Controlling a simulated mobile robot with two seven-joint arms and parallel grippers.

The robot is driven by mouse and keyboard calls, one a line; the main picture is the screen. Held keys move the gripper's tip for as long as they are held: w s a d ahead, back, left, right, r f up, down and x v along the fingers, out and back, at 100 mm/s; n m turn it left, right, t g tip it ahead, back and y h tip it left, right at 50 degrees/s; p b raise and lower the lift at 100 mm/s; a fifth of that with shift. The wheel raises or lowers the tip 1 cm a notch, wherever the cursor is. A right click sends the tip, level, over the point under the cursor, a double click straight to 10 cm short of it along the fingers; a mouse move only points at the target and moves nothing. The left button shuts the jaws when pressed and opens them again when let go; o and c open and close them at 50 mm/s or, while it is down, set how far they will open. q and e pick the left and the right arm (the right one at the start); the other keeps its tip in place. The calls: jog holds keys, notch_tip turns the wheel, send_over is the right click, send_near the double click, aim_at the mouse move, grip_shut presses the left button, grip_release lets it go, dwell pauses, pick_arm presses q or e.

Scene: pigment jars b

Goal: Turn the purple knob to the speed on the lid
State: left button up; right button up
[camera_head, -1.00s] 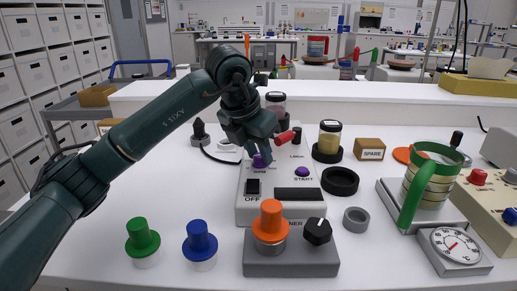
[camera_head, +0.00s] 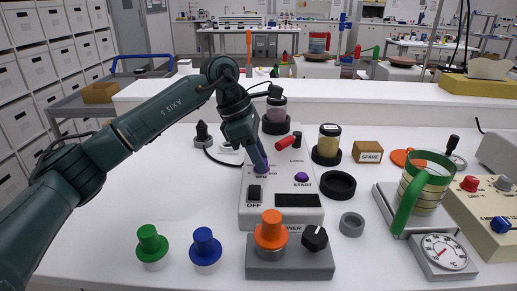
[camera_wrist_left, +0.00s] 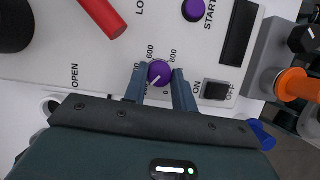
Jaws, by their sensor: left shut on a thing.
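The purple knob (camera_head: 262,168) sits on the white mixer panel (camera_head: 282,216), left of a purple START button (camera_head: 301,177). My left gripper (camera_head: 259,160) reaches down to it from above. In the left wrist view the purple knob (camera_wrist_left: 160,70) is between the two fingers of my left gripper (camera_wrist_left: 159,78), which is shut on it. The knob's white mark points down-left in that view. Dial numbers such as 600 and 800 show around it. A jar with yellow powder (camera_head: 329,142) and a dark-lidded jar (camera_head: 276,113) stand behind; I cannot read any speed on their lids.
A red handle (camera_head: 290,143) and an OFF/ON switch (camera_head: 254,193) are close to the knob. A green-handled jug (camera_head: 424,180) is at right.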

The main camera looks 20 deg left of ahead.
pick_arm(q)
jog(key=shift+w+r+m+g+p, duration=0.1)
jog(key=shift+m+g+p, duration=0.1)
jog(key=shift+m, duration=0.3)
jog(key=shift+r+m+g+p, duration=0.1)
jog(key=shift+m+p, duration=0.05)
jog(key=shift+m, duration=0.35)
jog(key=m+g+p, duration=0.1)
jog(key=m, duration=0.1)
jog(key=shift+m, duration=0.4)
jog(key=shift+w+d+m+g+p, duration=0.15)
jog(key=shift+m+g+p, duration=0.35)
jog(key=shift+m, duration=0.7)
jog(key=shift+f+m+g+y, duration=0.15)
jog(key=shift+m+g+y, duration=0.35)
jog(key=shift+m, duration=1.1)
pick_arm(e)
jog(key=shift+w+a+r+g, duration=0.2)
jog(key=shift+w+a+g, duration=0.1)
jog(key=shift+g, duration=0.1)
pick_arm(q)
jog(key=o, duration=1)
